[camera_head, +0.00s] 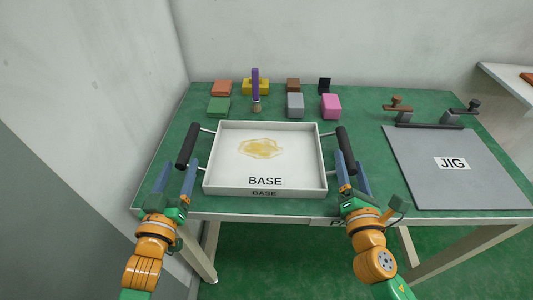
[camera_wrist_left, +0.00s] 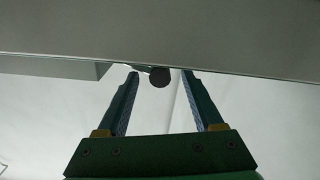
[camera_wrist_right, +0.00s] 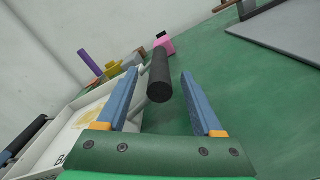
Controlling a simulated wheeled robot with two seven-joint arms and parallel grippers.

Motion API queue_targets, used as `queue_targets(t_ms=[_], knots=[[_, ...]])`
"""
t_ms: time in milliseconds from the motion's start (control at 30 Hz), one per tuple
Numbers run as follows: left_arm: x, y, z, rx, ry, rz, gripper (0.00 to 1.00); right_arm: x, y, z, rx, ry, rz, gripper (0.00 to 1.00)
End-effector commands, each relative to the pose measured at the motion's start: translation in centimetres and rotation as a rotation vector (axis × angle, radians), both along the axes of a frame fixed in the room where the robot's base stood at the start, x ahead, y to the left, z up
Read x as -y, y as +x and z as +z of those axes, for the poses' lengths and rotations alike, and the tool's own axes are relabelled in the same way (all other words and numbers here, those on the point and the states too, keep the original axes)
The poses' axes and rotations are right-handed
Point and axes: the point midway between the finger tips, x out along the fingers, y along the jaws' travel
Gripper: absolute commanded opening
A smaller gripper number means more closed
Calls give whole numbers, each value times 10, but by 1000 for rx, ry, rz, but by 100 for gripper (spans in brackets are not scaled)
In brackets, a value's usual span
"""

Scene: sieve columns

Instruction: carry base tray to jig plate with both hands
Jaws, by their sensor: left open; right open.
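The white base tray (camera_head: 210,188), labelled BASE, sits on the green table with a yellowish patch on its floor. It has a black handle on its left side (camera_head: 187,146) and one on its right side (camera_head: 346,149). My left gripper (camera_head: 178,172) is open near the front end of the left handle; that handle's dark round end shows between the fingers in the left wrist view (camera_wrist_left: 160,77). My right gripper (camera_head: 351,172) is open near the right handle, which shows end-on between the fingers in the right wrist view (camera_wrist_right: 158,88). The grey jig plate (camera_head: 440,185), labelled JIG, lies at the right.
Two clamps (camera_head: 398,108) (camera_head: 462,112) and a dark bar (camera_head: 430,126) stand at the jig plate's back edge. Several coloured blocks, including a pink one (camera_head: 331,106) and a green one (camera_head: 219,107), and a purple-handled brush (camera_head: 255,88) stand behind the tray. A wall is at the left.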

Motion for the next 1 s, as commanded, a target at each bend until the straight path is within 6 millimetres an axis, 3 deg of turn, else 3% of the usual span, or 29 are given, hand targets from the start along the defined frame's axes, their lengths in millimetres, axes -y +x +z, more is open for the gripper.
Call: queue_targets(t_ms=[233, 600, 633, 867, 1000], knots=[[3, 35, 0, 0, -1, 0, 68, 3, 35, 0, 2, -1, 0, 68], [3, 42, 0, -2, -1, 0, 68, 3, 42, 0, 0, 0, 0, 68], [3, 42, 0, -2, -1, 0, 65, 3, 42, 0, 0, 0, 0, 65], [3, 42, -1, -3, 0, 1, 3, 4, 42, 0, -1, 0, -1, 3], [3, 42, -2, -6, 0, 2, 0, 4, 42, -1, -1, -1, -2, 0]])
